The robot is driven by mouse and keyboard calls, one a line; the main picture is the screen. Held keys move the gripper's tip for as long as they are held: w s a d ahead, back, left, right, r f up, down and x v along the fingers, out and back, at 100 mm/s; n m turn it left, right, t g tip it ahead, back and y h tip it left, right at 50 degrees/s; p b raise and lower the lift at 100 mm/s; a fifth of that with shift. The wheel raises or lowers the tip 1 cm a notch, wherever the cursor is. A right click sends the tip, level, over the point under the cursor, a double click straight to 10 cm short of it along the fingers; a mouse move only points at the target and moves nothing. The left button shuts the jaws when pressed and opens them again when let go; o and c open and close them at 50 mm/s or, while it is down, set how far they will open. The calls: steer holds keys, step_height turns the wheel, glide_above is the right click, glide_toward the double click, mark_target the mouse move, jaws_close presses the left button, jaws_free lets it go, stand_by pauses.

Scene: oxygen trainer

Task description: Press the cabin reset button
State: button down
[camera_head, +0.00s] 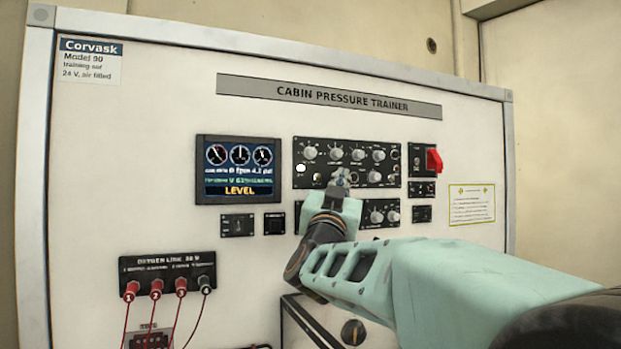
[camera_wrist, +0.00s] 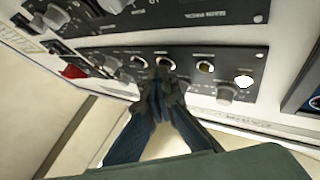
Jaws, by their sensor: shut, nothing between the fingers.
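The black knob panel (camera_head: 347,146) is in the middle of the white trainer board and carries knobs, small round fittings and a white round spot (camera_head: 300,168) at its left. In the wrist view the panel (camera_wrist: 120,48) appears turned over, with the white spot (camera_wrist: 243,82) at right. My gripper (camera_head: 341,178) is shut and empty, at the panel's lower row. In the wrist view its fingertips (camera_wrist: 160,80) are close to a small fitting, partly hiding it; I cannot tell whether they touch. The labels are too small to read, so I cannot identify the cabin reset button.
A screen reading LEVEL (camera_head: 238,170) is left of the panel. A red switch cover (camera_head: 434,160) is to its right. Below left, an oxygen link block (camera_head: 167,267) has several plugs with hanging red cables. My arm covers the board's lower right.

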stand_by(0.5)
steer(key=shift+s+d+b, duration=0.25)
steer(key=shift+s+b, duration=0.35)
steer(key=shift+s, duration=0.05)
steer(key=shift+f, duration=0.1)
steer(key=s+b, duration=0.1)
steer(key=s+d, duration=0.1)
steer(key=s, duration=0.1)
steer(key=s+b, duration=0.1)
steer(key=s, duration=0.1)
steer(key=shift+d+b, duration=0.25)
steer(key=shift+b, duration=0.05)
steer(key=shift+w+r+h, duration=0.1)
steer(key=shift+r+h, duration=0.1)
steer(key=shift+h, duration=0.1)
